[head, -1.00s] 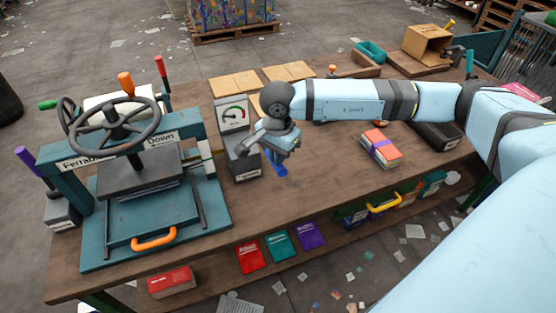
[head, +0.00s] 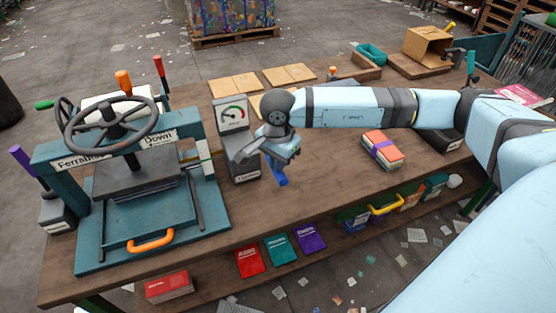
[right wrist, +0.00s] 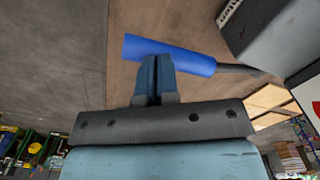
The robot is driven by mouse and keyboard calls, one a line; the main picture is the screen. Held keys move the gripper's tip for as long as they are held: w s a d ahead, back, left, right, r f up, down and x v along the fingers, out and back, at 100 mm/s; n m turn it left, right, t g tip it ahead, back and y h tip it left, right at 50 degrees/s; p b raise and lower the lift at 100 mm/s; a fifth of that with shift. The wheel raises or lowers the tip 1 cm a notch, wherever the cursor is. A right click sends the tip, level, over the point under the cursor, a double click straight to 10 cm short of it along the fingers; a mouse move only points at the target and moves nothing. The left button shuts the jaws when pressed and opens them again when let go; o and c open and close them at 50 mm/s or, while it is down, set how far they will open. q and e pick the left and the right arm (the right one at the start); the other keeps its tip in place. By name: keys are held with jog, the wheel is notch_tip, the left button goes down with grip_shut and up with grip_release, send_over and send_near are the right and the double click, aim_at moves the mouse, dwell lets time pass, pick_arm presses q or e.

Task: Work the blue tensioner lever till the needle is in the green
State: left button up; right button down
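The blue tensioner lever (head: 280,178) sticks out from the right side of the grey tensioner box (head: 246,172), its handle angled down. Its handle (right wrist: 185,58) lies across the right wrist view, on a dark shaft. My right gripper (right wrist: 154,78) has its fingers together, with the tips overlapping the handle's near side; whether they touch is hard to tell. In the head view the right gripper (head: 284,158) is just above the lever and hides part of it. The gauge (head: 233,113) has a coloured arc with green in it; the needle's exact position is too small to read. My left gripper is out of view.
A teal press (head: 88,240) with a handwheel stands on the left of the bench. A banded stack of books (head: 382,150) lies to the right. The bench top (head: 325,195) between lever and books is clear. Flat cardboard (head: 234,83) lies behind the gauge.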

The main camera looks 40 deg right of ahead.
aim_at(278, 175)
pick_arm(q)
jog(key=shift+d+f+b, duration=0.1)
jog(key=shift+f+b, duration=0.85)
jog(key=shift+b, duration=0.15)
pick_arm(e)
jog(key=shift+f, duration=1.35)
pick_arm(q)
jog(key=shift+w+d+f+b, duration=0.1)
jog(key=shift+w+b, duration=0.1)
jog(key=shift+b, duration=0.5)
pick_arm(e)
jog(key=shift+f, duration=0.8)
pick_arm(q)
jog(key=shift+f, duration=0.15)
pick_arm(e)
jog(key=shift+f, duration=0.2)
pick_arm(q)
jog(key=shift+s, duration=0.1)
pick_arm(e)
jog(key=shift+r, duration=0.1)
